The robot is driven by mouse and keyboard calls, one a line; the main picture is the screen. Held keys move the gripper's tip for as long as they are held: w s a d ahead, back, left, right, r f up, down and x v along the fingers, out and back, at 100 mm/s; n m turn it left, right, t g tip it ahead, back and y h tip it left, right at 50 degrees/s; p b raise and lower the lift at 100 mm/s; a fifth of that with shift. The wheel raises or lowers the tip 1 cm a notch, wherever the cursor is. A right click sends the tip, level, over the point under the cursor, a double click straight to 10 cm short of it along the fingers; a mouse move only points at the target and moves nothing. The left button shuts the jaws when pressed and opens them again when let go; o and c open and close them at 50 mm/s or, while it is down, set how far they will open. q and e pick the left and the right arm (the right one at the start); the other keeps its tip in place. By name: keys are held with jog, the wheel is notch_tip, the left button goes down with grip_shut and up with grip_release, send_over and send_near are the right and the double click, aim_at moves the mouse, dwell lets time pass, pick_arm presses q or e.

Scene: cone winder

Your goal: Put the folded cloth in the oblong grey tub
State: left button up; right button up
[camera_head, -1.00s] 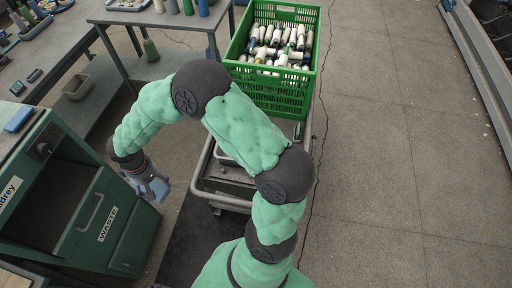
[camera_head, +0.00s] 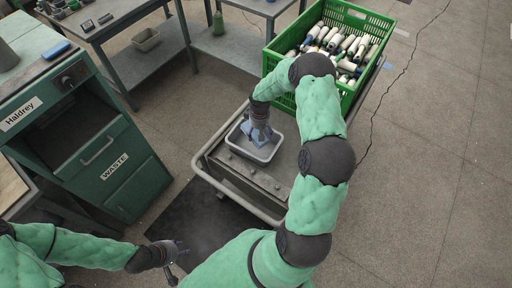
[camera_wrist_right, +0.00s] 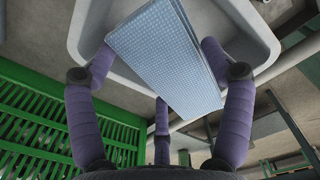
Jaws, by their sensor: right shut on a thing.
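The oblong grey tub (camera_head: 272,151) stands on the cart; its pale wall (camera_wrist_right: 75,35) fills the top of the right wrist view. My right gripper (camera_head: 258,134) is over the tub, pointing down. In the right wrist view, my right gripper (camera_wrist_right: 158,75) is shut on the folded cloth (camera_wrist_right: 165,55), a light blue flat checked piece held tilted between the purple fingers, with the tub behind it. Whether the cloth touches the tub floor I cannot tell. My left gripper (camera_head: 178,262) is low at the bottom left, empty, its fingers apart.
A green crate (camera_head: 270,58) full of yarn cones stands on the cart (camera_head: 285,183) just behind the tub. A green waste cabinet (camera_head: 125,165) stands at the left. A smaller tub (camera_head: 146,39) sits on a table's lower shelf. Floor at the right is clear.

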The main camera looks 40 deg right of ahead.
notch_tip(320, 180, down, 10)
jog(key=b, duration=0.3)
jog(key=shift+r, duration=0.15)
jog(key=o, duration=1.1)
jog(key=shift+o, duration=0.2)
notch_tip(320, 180, up, 12)
jog(key=p, duration=0.4)
jog(key=shift+a, duration=0.1)
